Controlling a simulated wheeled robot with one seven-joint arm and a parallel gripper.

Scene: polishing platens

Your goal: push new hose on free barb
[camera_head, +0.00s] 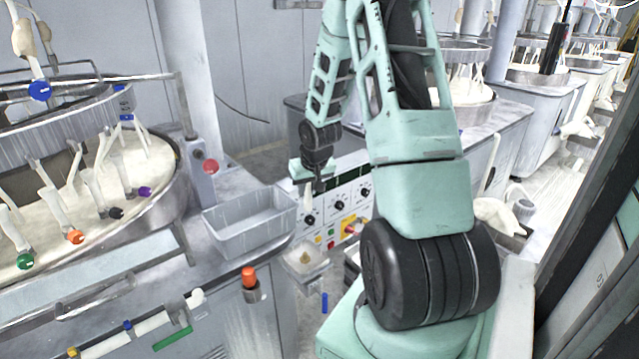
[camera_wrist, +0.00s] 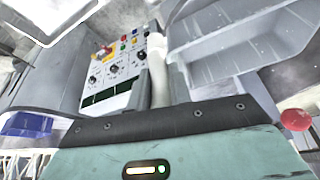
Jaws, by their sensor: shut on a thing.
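My gripper (camera_head: 315,184) is in the middle of the head view, pointing down, just right of a grey bin. It is shut on a short white piece that looks like the new hose (camera_head: 308,200). In the wrist view the white hose (camera_wrist: 157,76) stands between the two dark fingers of my gripper (camera_wrist: 162,85). Its lower part is hidden by the gripper body. Nothing touches its visible end. I cannot pick out a free barb for certain in either view. White hoses with coloured ends (camera_head: 75,237) stand on the round platen at the left.
The grey bin (camera_head: 225,243) stands on the bench, with a red button (camera_head: 211,166) behind it. A control panel (camera_head: 335,205) with knobs is behind my gripper. An orange-capped fitting (camera_head: 249,277) is at the bench front. A clear tub (camera_head: 306,262) sits lower down.

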